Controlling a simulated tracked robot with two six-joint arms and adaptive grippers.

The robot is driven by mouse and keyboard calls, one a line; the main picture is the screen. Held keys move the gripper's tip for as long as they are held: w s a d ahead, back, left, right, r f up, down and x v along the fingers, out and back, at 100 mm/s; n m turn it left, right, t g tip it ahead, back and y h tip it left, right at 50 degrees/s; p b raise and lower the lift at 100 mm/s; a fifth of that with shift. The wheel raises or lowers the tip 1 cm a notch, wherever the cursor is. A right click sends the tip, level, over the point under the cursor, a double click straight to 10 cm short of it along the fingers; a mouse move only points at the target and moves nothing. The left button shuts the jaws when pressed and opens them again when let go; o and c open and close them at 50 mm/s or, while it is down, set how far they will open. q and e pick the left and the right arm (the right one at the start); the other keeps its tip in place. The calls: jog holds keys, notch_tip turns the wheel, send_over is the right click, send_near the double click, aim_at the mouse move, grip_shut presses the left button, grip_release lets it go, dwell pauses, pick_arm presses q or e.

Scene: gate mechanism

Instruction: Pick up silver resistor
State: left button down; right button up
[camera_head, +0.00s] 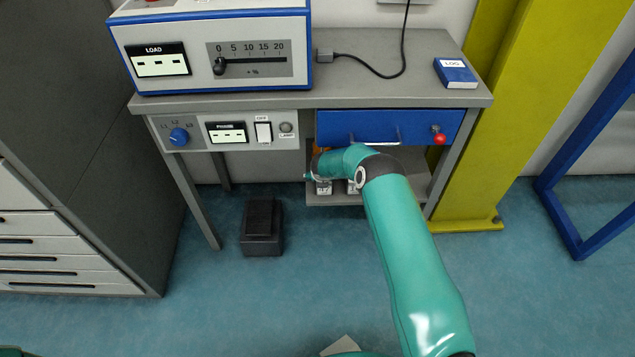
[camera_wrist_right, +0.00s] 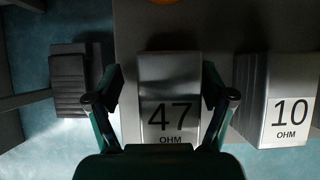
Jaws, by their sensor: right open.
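A silver resistor block labelled 47 OHM (camera_wrist_right: 169,82) sits on the shelf, between the two fingers of my right gripper (camera_wrist_right: 163,95) in the right wrist view. The fingers are open, one on each side of it; I cannot tell whether they touch it. A second silver block labelled 10 OHM (camera_wrist_right: 290,100) stands to its right. In the head view my right arm reaches under the desk and hides most of the shelf; small parts of the blocks show as a silver block at the left (camera_head: 323,187) and another beside it (camera_head: 352,187). My left gripper is not in view.
The grey desk (camera_head: 400,60) with its blue drawer (camera_head: 345,127) overhangs the lower shelf (camera_head: 420,187). A desk leg (camera_head: 195,195) stands at the left. A dark pedal-like box (camera_head: 261,228) is on the floor. A yellow column (camera_head: 490,130) stands at the right.

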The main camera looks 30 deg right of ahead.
jog(key=shift+s+d+r, duration=0.1)
jog(key=shift+s+d, duration=0.1)
jog(key=shift+d, duration=0.05)
jog(key=c, duration=1.5)
